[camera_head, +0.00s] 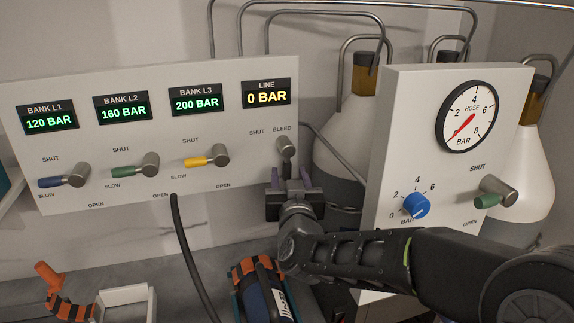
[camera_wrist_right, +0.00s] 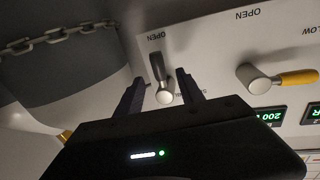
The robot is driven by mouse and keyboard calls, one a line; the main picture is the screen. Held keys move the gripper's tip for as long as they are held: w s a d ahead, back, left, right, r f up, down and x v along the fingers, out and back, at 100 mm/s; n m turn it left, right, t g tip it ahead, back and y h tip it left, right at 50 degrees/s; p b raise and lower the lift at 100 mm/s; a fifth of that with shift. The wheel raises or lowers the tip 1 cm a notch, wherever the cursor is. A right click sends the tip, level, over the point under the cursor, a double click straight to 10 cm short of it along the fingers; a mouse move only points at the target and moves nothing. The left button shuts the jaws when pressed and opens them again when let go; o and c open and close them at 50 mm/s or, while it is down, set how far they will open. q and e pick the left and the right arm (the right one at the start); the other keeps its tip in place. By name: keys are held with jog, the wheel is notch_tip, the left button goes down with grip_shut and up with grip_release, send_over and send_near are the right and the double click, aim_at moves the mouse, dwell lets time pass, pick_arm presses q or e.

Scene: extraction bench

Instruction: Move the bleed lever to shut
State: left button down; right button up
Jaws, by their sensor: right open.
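The bleed lever (camera_head: 286,146) is a grey knob with a dark handle at the right end of the bank panel, under the yellow LINE display reading 0 BAR. Its handle points down, away from the SHUT mark at its left. In the right wrist view the handle (camera_wrist_right: 157,67) points towards the word OPEN. My right gripper (camera_head: 290,178) is open just below the knob. In the wrist view its two fingers (camera_wrist_right: 160,76) stand on either side of the lever, apart from it as far as I can tell. My left gripper is not in view.
Three bank levers, blue (camera_head: 50,183), green (camera_head: 122,171) and yellow (camera_head: 195,161), sit left on the panel (camera_head: 110,200). Right stands a hose box (camera_head: 400,130) with a gauge (camera_head: 470,115), blue knob (camera_head: 416,205) and green lever (camera_head: 487,199). A black hose (camera_head: 183,240) hangs below.

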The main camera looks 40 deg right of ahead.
aim_at(287, 169)
jog(key=x, duration=0.5)
jog(key=shift+p, duration=0.35)
jog(key=shift+c, duration=0.2)
grip_shut()
dwell(0.9)
